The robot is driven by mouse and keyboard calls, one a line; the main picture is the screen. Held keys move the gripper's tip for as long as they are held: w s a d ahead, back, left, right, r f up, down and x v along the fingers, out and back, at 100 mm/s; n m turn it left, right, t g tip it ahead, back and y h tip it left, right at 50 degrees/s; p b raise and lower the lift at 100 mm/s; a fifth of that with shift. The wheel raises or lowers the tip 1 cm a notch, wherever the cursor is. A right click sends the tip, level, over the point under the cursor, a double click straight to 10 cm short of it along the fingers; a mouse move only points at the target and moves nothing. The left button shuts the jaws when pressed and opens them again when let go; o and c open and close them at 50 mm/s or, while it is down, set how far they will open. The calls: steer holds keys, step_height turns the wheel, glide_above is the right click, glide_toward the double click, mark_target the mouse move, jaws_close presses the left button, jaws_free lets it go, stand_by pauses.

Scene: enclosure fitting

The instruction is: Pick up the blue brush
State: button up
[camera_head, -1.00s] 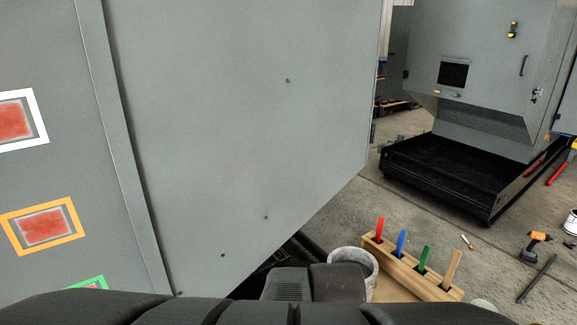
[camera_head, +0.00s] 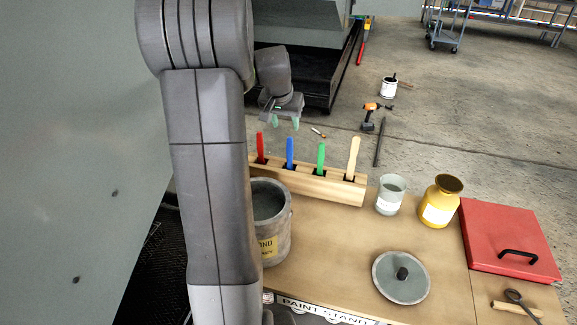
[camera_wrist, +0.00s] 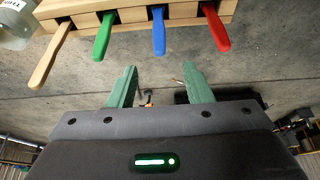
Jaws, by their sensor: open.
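The blue brush (camera_head: 290,150) stands with its handle up in a wooden rack (camera_head: 330,189), between a red-handled brush (camera_head: 260,147) and a green-handled one (camera_head: 320,156). In the wrist view the blue handle (camera_wrist: 158,32) points toward my gripper, in line with the space between the fingers; its lower part is hidden in the rack (camera_wrist: 130,18). My gripper (camera_head: 285,121) is open and empty, beyond and above the rack in the head view. Its green fingers (camera_wrist: 160,72) are apart from every handle.
A plain wooden-handled brush (camera_head: 352,158) fills the rack's right slot. A grey panel (camera_head: 80,150) borders the left.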

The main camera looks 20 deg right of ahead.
mark_target(290, 146)
steer(key=p+x, duration=0.1)
steer(key=x, duration=1.3)
steer(key=shift+d+r, duration=0.1)
jaws_close()
